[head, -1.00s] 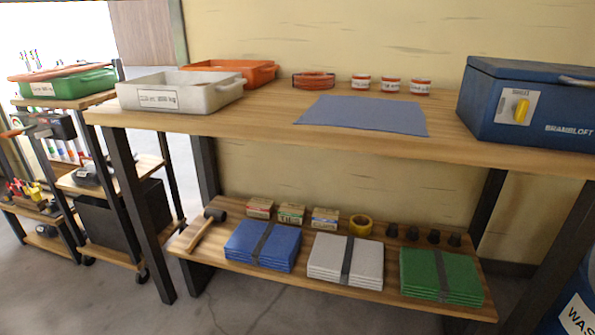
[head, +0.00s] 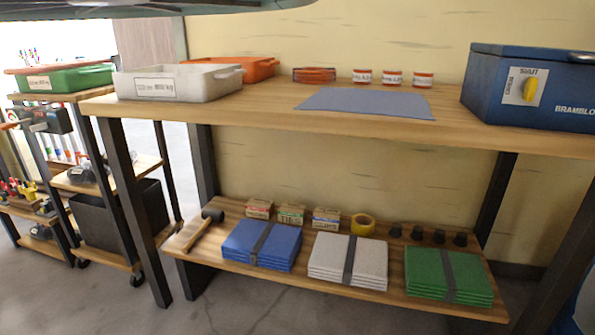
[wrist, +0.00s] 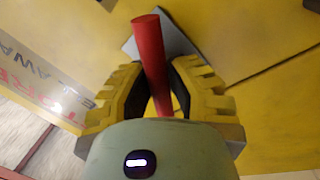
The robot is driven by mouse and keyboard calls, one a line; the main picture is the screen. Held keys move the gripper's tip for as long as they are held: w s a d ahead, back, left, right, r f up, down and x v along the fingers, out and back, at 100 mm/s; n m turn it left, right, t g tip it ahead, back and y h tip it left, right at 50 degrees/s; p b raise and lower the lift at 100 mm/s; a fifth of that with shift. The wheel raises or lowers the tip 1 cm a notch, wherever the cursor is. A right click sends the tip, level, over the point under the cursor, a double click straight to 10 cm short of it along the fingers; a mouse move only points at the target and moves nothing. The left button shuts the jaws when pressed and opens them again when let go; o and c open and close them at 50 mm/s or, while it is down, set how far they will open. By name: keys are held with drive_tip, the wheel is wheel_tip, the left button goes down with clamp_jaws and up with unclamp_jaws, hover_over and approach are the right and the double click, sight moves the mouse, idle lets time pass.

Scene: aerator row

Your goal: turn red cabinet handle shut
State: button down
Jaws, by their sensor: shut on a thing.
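The red handle (wrist: 151,55) is a round bar in the wrist view, nearly upright in the picture and leaning a little. It stands in front of a grey plate (wrist: 178,42) on a yellow cabinet face (wrist: 255,30). My gripper (wrist: 163,90) has its two yellow ribbed fingers on either side of the bar and is shut on it. The bar's lower end is hidden behind the gripper body. The cabinet and the gripper do not show in the head view.
Upside-down lettering (wrist: 60,85) marks a panel at left in the wrist view. The head view shows a wooden workbench (head: 260,113) with a white bin (head: 165,84), a blue mat (head: 366,102) and a blue box (head: 485,85). A smaller rack stands left; bare floor lies in front.

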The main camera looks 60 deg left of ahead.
drive_tip(key=n, duration=0.2)
drive_tip(key=n+t+b, duration=0.1)
drive_tip(key=n, duration=0.2)
drive_tip(key=shift+w+f, duration=0.1)
drive_tip(key=shift+f, duration=0.1)
drive_tip(key=shift+n+t+y+b, duration=0.5)
drive_tip(key=shift+n+t+y, duration=0.1)
drive_tip(key=shift+n, duration=1.3)
drive_tip(key=c, duration=0.8)
unclamp_jaws()
drive_tip(key=shift+r, duration=0.1)
drive_tip(key=shift+c, duration=0.2)
drive_tip(key=shift+s, duration=0.2)
drive_tip(key=shift+s+a, duration=0.15)
drive_tip(key=shift+a, duration=0.05)
drive_tip(key=v, duration=1.1)
drive_tip(key=shift+a, duration=0.15)
